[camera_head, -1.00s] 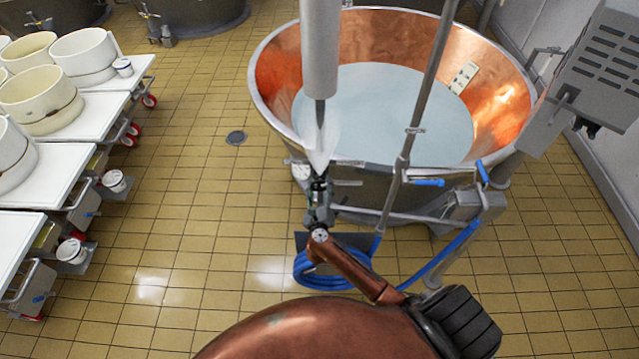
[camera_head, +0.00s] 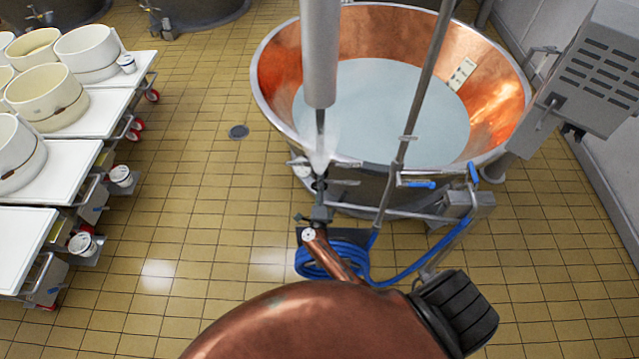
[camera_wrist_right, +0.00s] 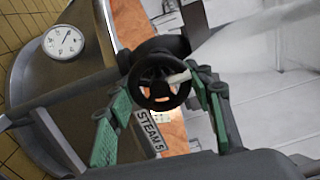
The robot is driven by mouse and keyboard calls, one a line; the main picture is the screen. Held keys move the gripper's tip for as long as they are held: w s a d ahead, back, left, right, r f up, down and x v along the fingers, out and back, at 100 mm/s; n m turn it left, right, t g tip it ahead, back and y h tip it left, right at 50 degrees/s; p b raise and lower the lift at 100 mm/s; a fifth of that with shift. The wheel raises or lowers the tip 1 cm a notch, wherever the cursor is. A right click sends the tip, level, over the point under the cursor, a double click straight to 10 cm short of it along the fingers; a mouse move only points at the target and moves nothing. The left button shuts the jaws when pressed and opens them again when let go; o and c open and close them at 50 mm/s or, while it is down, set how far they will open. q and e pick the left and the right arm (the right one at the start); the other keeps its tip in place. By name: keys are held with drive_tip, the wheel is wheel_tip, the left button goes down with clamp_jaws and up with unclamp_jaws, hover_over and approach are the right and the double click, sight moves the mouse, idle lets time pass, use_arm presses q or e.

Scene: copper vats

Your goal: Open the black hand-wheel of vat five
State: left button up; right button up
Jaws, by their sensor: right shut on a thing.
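The black hand-wheel (camera_wrist_right: 158,97) is a small spoked wheel in the right wrist view, with a label reading "STEAM 5" (camera_wrist_right: 148,134) below it. My right gripper (camera_wrist_right: 160,86) has its green-padded fingers on both sides of the wheel and is shut on it. In the head view my right gripper (camera_head: 320,187) is at the near rim of the copper vat (camera_head: 275,75), where the wheel is too small and covered to make out. The vat holds a pale liquid. My left gripper is not in view.
A round gauge (camera_wrist_right: 64,42) sits left of the wheel. A grey vertical cylinder (camera_head: 320,55) and a slanting pipe (camera_head: 425,85) rise close by. Blue hose (camera_head: 325,262) hangs below. White carts (camera_head: 85,107) with tubs stand left; tiled floor between is clear.

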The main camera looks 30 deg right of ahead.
drive_tip(key=shift+a+n+p, duration=0.15)
drive_tip(key=shift+n+p, duration=0.55)
drive_tip(key=shift+n, duration=1)
drive_tip(key=o, duration=1.2)
